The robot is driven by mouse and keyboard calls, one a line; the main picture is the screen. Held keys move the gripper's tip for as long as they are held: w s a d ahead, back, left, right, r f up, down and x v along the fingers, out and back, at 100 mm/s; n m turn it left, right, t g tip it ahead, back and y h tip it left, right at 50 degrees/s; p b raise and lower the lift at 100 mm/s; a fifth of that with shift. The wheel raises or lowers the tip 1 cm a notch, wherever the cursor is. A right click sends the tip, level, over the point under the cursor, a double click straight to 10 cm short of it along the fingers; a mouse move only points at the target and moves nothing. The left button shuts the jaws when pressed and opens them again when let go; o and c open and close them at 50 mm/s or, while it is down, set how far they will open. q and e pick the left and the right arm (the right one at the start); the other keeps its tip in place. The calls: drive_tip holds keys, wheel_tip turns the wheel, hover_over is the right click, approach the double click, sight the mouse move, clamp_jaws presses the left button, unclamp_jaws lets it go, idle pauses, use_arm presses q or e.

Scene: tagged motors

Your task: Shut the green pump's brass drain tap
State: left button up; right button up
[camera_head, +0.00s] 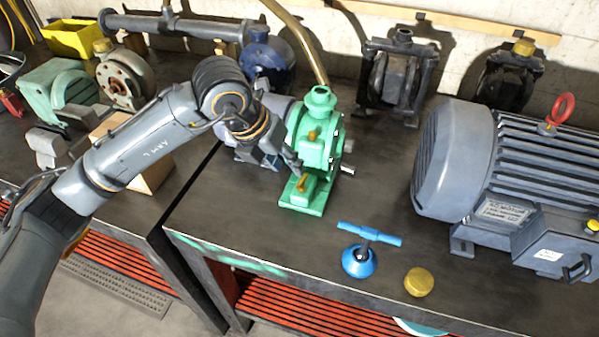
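The green pump (326,150) stands on the dark workbench at the middle of the head view. A small brass tap (302,184) sits low on its front, above the green foot. Another brass part (312,135) shows higher on the body. My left gripper (290,168) reaches in from the left, with its fingers just above and left of the low tap. Whether a finger touches the tap is unclear. The fingers overlap in this view, so their opening cannot be made out. My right gripper is out of view.
A blue T-handled tool (360,262) and a brass cap (418,282) lie near the bench's front edge. A large grey motor (455,165) fills the right side. Dark pumps (395,80) stand behind. Bare bench lies between pump and motor.

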sight(301, 180)
use_arm(q)
drive_tip(key=x, duration=0.3)
drive_tip(key=p+x, duration=0.1)
drive_tip(key=x, duration=0.2)
drive_tip(key=shift+d, duration=0.3)
drive_tip(key=shift+w+d+f, duration=0.15)
drive_tip(key=shift+w+f, duration=0.1)
drive_tip(key=shift+f, duration=0.45)
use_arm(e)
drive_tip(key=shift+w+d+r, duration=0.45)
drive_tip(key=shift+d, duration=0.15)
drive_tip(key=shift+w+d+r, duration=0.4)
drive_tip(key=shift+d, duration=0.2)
use_arm(q)
clamp_jaws()
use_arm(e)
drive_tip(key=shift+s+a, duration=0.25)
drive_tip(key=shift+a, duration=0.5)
